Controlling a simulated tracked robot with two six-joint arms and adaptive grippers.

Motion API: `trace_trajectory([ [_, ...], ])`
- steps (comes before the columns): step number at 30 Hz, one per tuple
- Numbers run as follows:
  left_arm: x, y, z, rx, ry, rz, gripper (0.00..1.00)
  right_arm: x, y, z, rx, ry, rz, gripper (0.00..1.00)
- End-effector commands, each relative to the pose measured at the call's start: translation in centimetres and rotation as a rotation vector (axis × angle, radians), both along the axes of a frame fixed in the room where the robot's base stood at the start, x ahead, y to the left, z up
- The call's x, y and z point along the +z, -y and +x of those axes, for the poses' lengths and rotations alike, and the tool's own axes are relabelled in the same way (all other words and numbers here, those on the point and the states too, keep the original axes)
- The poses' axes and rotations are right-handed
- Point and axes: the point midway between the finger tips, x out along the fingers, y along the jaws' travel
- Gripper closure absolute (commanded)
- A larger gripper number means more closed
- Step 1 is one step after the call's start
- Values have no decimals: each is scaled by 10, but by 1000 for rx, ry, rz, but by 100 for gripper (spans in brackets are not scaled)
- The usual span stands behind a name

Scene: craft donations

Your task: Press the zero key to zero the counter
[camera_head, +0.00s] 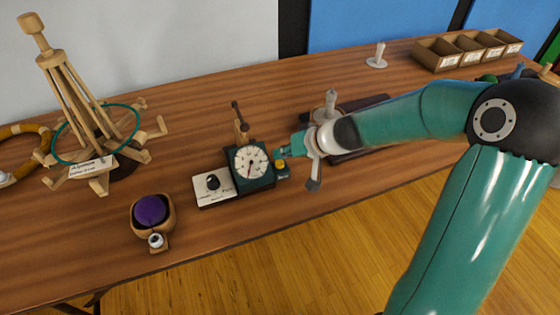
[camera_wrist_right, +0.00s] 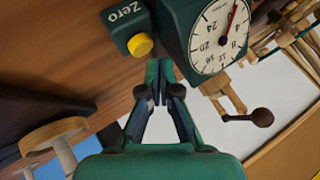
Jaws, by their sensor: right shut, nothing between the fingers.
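The counter (camera_head: 265,180) is a dark green box with a round white dial (camera_head: 251,162) and a red hand. It also shows in the right wrist view (camera_wrist_right: 205,62). At its right side is a small dark green block labelled "Zero" (camera_wrist_right: 123,15), which carries the yellow zero key (camera_wrist_right: 140,45). In the head view the key (camera_head: 280,164) is partly beside my fingers. My right gripper (camera_head: 283,153) is shut and empty. In the wrist view its fingertips (camera_wrist_right: 159,64) are close to the key; I cannot tell whether they touch it. My left gripper is out of view.
A wooden yarn winder (camera_head: 85,110) stands further left, with a purple ball in a wooden bowl (camera_head: 152,210) in front. Sorting boxes (camera_head: 468,50) stand at the back right. The front left tabletop is clear.

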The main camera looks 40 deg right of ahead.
Motion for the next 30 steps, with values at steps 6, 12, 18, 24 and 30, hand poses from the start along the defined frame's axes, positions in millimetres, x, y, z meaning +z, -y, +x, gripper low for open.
trace_trajectory([
  [6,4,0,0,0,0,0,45,5,0,0,0,0,0,100],
  [12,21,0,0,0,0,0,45,25,0,0,0,1,-1,100],
  [18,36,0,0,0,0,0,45,44,0,0,1,0,-1,100],
  [24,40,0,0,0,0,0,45,51,0,0,0,0,0,100],
  [30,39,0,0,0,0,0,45,50,0,0,0,0,0,100],
])
